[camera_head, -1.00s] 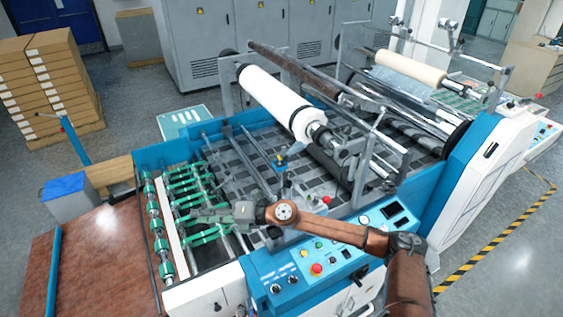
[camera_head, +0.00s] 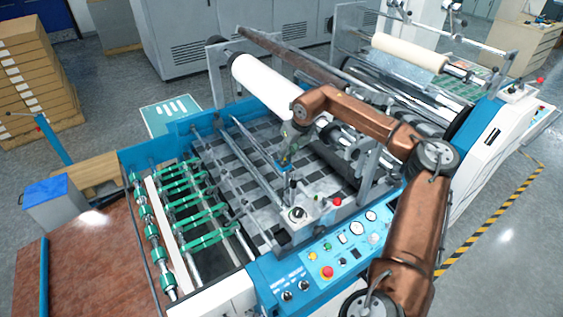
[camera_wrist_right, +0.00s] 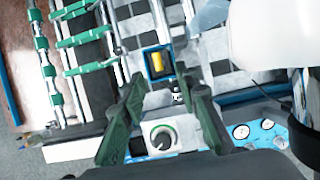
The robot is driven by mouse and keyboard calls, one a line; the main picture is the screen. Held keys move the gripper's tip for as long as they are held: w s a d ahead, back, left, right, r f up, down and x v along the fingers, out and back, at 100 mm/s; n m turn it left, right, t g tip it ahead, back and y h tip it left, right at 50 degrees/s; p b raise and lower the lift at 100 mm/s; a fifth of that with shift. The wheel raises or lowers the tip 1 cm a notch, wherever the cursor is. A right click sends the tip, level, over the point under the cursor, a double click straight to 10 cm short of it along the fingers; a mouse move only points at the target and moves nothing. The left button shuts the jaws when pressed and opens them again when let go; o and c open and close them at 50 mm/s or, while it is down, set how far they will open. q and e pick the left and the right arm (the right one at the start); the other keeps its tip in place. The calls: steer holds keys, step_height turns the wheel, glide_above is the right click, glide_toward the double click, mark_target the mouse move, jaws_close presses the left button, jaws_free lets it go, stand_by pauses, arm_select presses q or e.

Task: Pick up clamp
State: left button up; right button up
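The thing I take for the clamp is a small blue block with a yellow part (camera_wrist_right: 157,63) on the machine's bed in the right wrist view. It lies just past my right fingertips, roughly between their lines, and I see no contact. My right gripper (camera_wrist_right: 165,90) has its two green fingers spread with a gap between them. In the head view my right gripper (camera_head: 288,152) points down over the checkered bed, small and partly merged with the parts around it. My left gripper is not in view.
The white roll (camera_head: 265,88) on its shaft is close behind my right wrist and also shows in the wrist view (camera_wrist_right: 270,35). Metal bars cross the bed. The control panel (camera_head: 340,245) with knobs and a red button lies in front. Green rollers (camera_head: 200,215) are at left.

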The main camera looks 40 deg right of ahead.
steer(key=shift+w+d+f+p, duration=0.2)
steer(key=shift+w+f+p, duration=0.45)
steer(key=shift+f, duration=0.2)
steer(key=x, duration=0.3)
steer(key=shift+a+p, duration=0.1)
steer(key=shift+p, duration=0.2)
steer(key=shift+a+r, duration=0.1)
steer(key=c, duration=0.4)
jaws_close()
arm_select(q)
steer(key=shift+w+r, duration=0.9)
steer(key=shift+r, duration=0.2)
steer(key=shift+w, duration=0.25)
